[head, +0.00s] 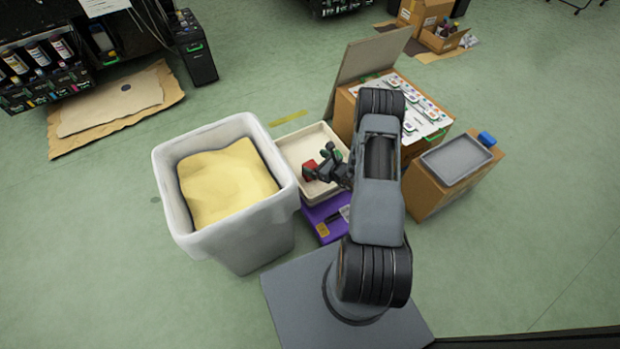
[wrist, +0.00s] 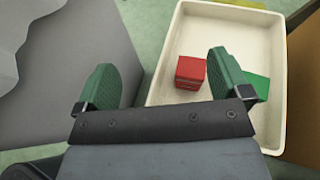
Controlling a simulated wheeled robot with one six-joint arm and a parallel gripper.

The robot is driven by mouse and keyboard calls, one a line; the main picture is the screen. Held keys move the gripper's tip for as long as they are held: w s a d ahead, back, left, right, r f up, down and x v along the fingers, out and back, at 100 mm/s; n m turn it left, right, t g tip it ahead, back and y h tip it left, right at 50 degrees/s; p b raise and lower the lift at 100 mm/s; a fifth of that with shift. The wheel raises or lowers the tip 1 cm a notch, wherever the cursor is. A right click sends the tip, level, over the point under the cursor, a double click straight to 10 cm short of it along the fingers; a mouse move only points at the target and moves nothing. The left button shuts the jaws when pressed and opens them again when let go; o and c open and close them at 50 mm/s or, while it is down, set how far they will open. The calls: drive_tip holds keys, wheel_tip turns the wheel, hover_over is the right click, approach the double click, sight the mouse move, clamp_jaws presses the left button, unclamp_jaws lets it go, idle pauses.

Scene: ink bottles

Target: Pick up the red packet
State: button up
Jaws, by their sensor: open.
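The red packet (wrist: 190,72) is a small red block in the wrist view. It lies in a cream tray (wrist: 277,70), near the tray's left side. In the head view the red packet (head: 309,171) shows just left of my gripper (head: 326,163). In the wrist view my gripper (wrist: 163,78) is open, with green fingertips and nothing held. The red packet shows in the gap, close to the right finger; the left finger is outside the tray's left wall. A green packet (wrist: 258,87) is partly hidden behind the right finger.
A large white bin (head: 262,150) with a yellow liner stands left of the tray. An open cardboard box (head: 345,110) with several packets on white trays is behind right. A box with a grey tray (head: 455,160) is at right. A purple box (head: 320,212) is below the tray.

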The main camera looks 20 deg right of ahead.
sight(313, 169)
drive_tip(key=s+d+f+m+h+b, duration=0.2)
drive_tip(key=d+f+m+h, duration=0.15)
drive_tip(key=f, duration=0.65)
drive_tip(key=shift+m+t, duration=0.25)
drive_tip(key=shift+t, duration=0.05)
drive_tip(key=b+x, duration=0.2)
drive_tip(key=x, duration=0.4)
drive_tip(key=shift+w+d+f, duration=0.1)
drive_tip(key=shift+f, duration=0.2)
drive_tip(key=shift+w+f+b, duration=0.2)
drive_tip(key=shift+w+b, duration=0.15)
drive_tip(key=shift+w, duration=0.35)
drive_tip(key=b+x, duration=0.1)
drive_tip(key=x, duration=0.1)
drive_tip(key=b+x, duration=0.1)
drive_tip(key=x, duration=0.1)
drive_tip(key=shift+a+f, duration=0.2)
drive_tip(key=shift+a, duration=0.05)
drive_tip(key=shift+w+a, duration=0.1)
drive_tip(key=shift+w, duration=0.4)
drive_tip(key=c, duration=1)
